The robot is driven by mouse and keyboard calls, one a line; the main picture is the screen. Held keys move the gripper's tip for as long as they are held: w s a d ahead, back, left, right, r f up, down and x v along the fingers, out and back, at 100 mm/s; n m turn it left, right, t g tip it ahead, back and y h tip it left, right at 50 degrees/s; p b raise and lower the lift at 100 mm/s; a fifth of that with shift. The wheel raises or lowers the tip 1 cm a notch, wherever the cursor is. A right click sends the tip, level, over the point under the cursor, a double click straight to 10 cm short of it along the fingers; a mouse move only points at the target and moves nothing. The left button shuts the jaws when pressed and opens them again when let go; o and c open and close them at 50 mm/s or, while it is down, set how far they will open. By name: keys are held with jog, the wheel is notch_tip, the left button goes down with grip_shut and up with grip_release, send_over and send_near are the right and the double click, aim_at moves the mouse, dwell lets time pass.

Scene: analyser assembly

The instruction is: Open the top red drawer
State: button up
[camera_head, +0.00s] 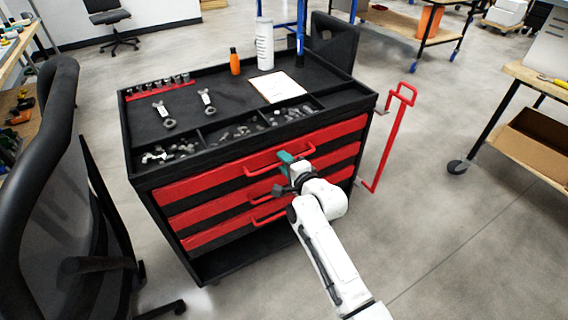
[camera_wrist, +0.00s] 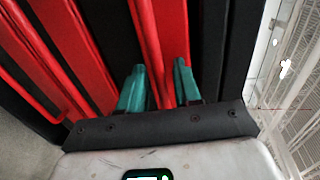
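The black tool cart (camera_head: 160,181) has three red drawer fronts, each with a red bar handle. The top red drawer (camera_head: 215,176) looks closed, its front in line with the others. My gripper (camera_head: 286,160) is at the top drawer's handle (camera_head: 262,167), right of the handle's middle. In the wrist view, the teal fingers of my gripper (camera_wrist: 159,85) are apart, one on each side of the red handle bar (camera_wrist: 150,45). They look open around the bar; firm contact does not show. My arm hides part of the lower drawer fronts.
The cart top holds wrenches (camera_head: 207,102), an orange bottle (camera_head: 235,61), a white bottle (camera_head: 265,45), a clipboard (camera_head: 278,87) and bins of small parts. A black chair (camera_head: 45,170) stands left. A red push handle (camera_head: 388,140) sticks out right. Floor in front is clear.

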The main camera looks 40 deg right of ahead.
jog(key=shift+w+d, duration=0.1)
jog(key=shift+w, duration=0.2)
jog(key=shift+c, duration=0.3)
jog(key=shift+f, duration=0.1)
grip_shut()
